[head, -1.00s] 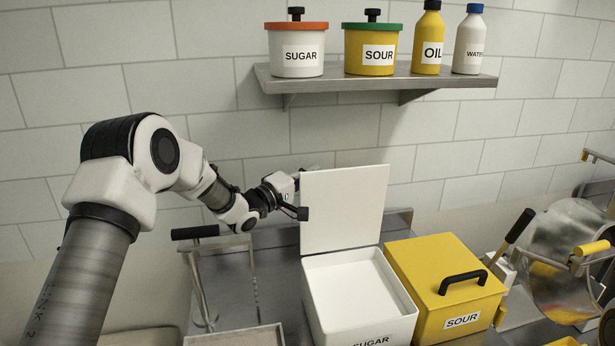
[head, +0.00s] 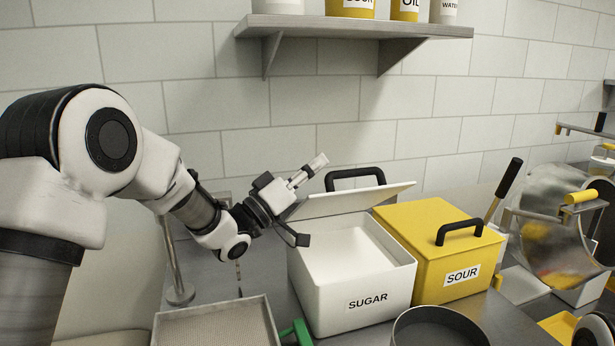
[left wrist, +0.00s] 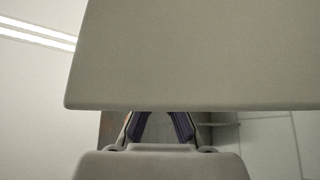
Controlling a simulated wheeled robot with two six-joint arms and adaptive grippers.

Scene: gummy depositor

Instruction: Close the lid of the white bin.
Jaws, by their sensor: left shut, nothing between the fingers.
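The white bin labelled SUGAR (head: 330,300) stands on the metal counter, its box open at the top. Its white lid (head: 350,200) is hinged at the back and tilted partly down, with its black handle (head: 355,178) on the upper side. White interior shows under it. My left gripper (head: 308,170) is at the lid's left edge, fingers shut and empty, pointing up and right. In the left wrist view the lid (left wrist: 200,60) covers the upper part, just beyond the finger tips (left wrist: 158,118). I cannot tell whether they touch.
A yellow SOUR bin (head: 425,270) with a closed lid stands close on the right. A mesh-bottomed tray (head: 215,325) and a green piece (head: 300,330) are at front left. A round dark pan (head: 440,328) is in front. A shelf (head: 350,24) hangs above.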

